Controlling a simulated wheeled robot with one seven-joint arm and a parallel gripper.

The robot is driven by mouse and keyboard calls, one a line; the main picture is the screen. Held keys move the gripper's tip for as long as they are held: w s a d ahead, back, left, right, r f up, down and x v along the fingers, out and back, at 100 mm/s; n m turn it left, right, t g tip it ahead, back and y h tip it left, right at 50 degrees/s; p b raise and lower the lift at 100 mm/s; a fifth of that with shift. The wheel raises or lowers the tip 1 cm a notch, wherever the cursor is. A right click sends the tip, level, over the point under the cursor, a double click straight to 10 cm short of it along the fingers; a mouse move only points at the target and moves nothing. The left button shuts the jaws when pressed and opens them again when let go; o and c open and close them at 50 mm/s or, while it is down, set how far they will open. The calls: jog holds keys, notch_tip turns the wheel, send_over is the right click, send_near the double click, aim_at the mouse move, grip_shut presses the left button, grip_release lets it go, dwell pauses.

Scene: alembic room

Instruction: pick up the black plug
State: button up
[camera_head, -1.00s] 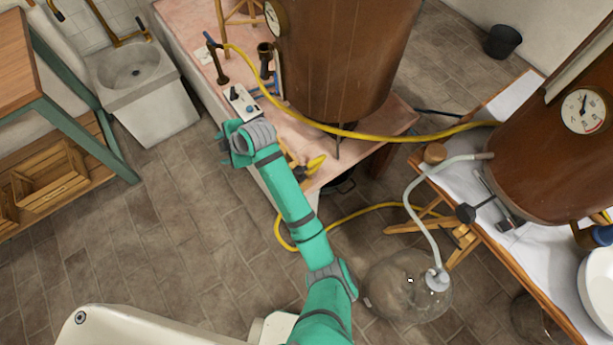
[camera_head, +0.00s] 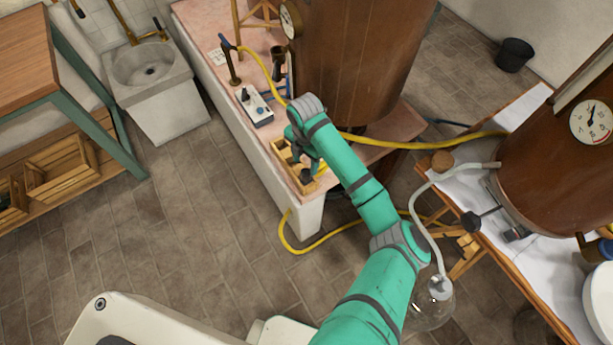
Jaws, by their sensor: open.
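A small dark, round-topped piece (camera_head: 306,176), which looks like the black plug, sits at the near end of a small wooden rack (camera_head: 283,152) on the pink-topped bench. My gripper (camera_head: 308,162) points down over the rack, right above or beside this dark piece. Its jaws are open. The fingers and the dark piece overlap in the picture, so I cannot tell whether they touch. My green arm covers part of the rack's right side.
A control box (camera_head: 256,109) with knobs stands behind the rack on the bench (camera_head: 200,42). A large copper-brown vessel (camera_head: 350,60) and a yellow hose (camera_head: 415,142) are close to my arm. The floor (camera_head: 200,215) left of the bench is clear.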

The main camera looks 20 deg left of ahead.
aim_at(306, 172)
jog(key=f, duration=0.6)
jog(key=shift+s+d+f, duration=0.1)
jog(key=shift+s+d, duration=0.05)
jog(key=shift+d, duration=0.1)
jog(key=shift+f, duration=0.25)
jog(key=shift+d, duration=0.1)
jog(key=c, duration=1)
jog(key=shift+s+a, duration=0.1)
jog(key=shift+a, duration=0.25)
jog(key=shift+c, duration=0.9)
